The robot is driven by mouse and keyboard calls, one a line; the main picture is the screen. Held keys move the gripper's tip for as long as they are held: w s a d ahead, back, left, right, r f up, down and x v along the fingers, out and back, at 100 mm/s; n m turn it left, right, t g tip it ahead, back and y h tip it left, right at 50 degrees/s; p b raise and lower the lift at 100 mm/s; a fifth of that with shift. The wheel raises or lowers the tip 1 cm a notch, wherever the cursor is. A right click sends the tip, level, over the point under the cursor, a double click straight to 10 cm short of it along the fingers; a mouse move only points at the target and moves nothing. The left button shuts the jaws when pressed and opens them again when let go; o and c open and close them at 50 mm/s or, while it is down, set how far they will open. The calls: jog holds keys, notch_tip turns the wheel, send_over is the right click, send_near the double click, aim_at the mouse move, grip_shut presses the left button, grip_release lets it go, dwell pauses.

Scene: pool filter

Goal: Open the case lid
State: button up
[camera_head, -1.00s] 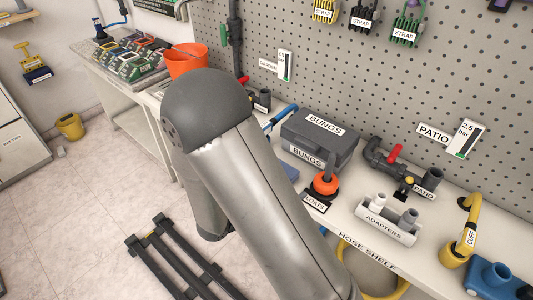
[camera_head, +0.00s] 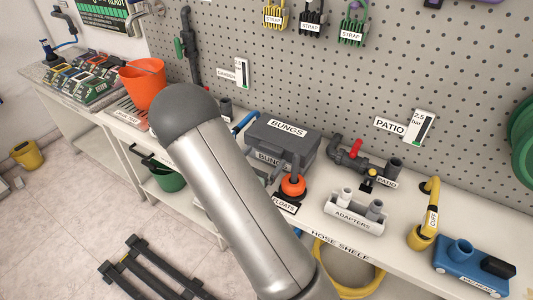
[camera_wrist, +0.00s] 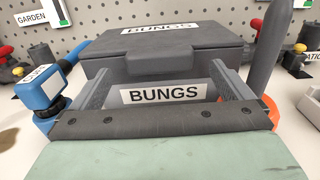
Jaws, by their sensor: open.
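The dark grey case (camera_head: 283,143) labelled BUNGS stands on the hose shelf with its lid (camera_head: 290,128) shut. In the wrist view the case (camera_wrist: 205,93) fills the middle, with its lid (camera_wrist: 215,35) lying flat on top. A small lip (camera_wrist: 153,64) sticks out at the lid's front edge. My gripper (camera_wrist: 162,72) is open and empty, its two grey fingers apart and reaching toward the case front, either side of the front label. I cannot tell whether the fingertips touch it.
A grey post with an orange float (camera_head: 292,186) stands close to the case's right front. A blue fitting (camera_wrist: 40,90) is close on its left. Grey adapters (camera_head: 355,212) and patio pipework (camera_head: 358,158) are farther right. The pegboard (camera_head: 320,75) rises behind.

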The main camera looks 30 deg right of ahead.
aim_at(281, 140)
jog(key=shift+x, duration=1.25)
jog(key=c, duration=1.3)
jog(key=shift+w+r, duration=0.1)
jog(key=shift+c, duration=0.4)
